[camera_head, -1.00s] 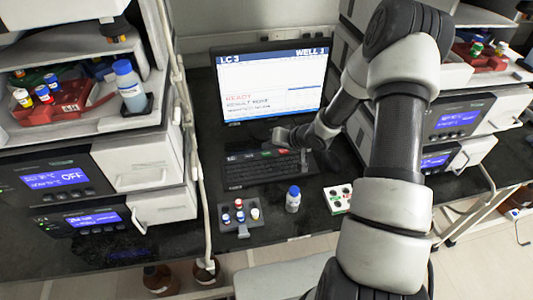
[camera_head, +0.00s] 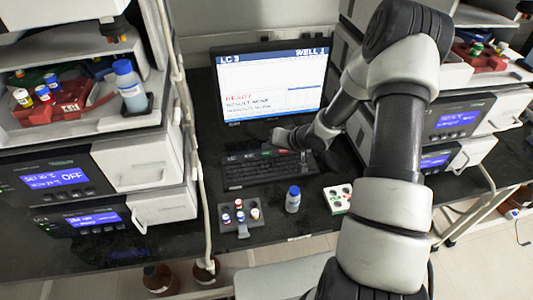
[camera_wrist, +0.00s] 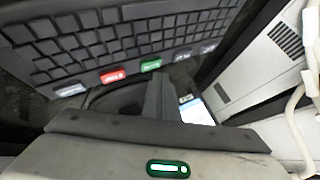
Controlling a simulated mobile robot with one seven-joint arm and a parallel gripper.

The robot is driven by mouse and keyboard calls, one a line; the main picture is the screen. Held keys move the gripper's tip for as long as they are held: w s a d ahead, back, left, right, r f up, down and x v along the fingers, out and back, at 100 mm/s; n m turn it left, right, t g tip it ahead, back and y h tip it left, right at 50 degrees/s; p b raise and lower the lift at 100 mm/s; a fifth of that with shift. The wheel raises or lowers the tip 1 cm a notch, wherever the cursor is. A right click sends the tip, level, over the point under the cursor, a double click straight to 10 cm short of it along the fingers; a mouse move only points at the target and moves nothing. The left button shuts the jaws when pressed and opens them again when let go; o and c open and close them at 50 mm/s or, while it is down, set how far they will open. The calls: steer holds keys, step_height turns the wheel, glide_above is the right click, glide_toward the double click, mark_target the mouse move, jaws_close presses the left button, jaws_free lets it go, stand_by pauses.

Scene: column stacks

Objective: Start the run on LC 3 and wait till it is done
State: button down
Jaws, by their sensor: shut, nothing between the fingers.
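The monitor (camera_head: 272,80) reads LC 3, WELL 1, a red READY and RESULT NONE. In front of it lies a black keyboard (camera_head: 255,172) with a row of coloured keys along its far edge. In the wrist view, a green key (camera_wrist: 151,65) and a red key (camera_wrist: 113,76) sit side by side, with pale keys on either side. My gripper (camera_wrist: 160,80) is shut and empty, its dark fingertips right by the green key. I cannot tell whether they touch it. In the head view my gripper (camera_head: 280,141) is over the keyboard's far edge, its tips hard to make out.
A grey vial rack (camera_head: 243,230), a blue-capped bottle (camera_head: 293,203) and a white tray (camera_head: 338,201) stand in front of the keyboard. A pale cable hangs left of the monitor.

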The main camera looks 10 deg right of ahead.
mark_target(269, 156)
steer(key=shift+f, duration=0.3)
steer(key=shift+f, duration=0.45)
stand_by(0.5)
steer(key=shift+r, duration=0.1)
steer(key=shift+r+p, duration=0.75)
steer(key=shift+p, duration=0.1)
steer(key=shift+r, duration=0.1)
step_height(269, 156, up, 5)
steer(key=p, duration=0.5)
stand_by(4.9)
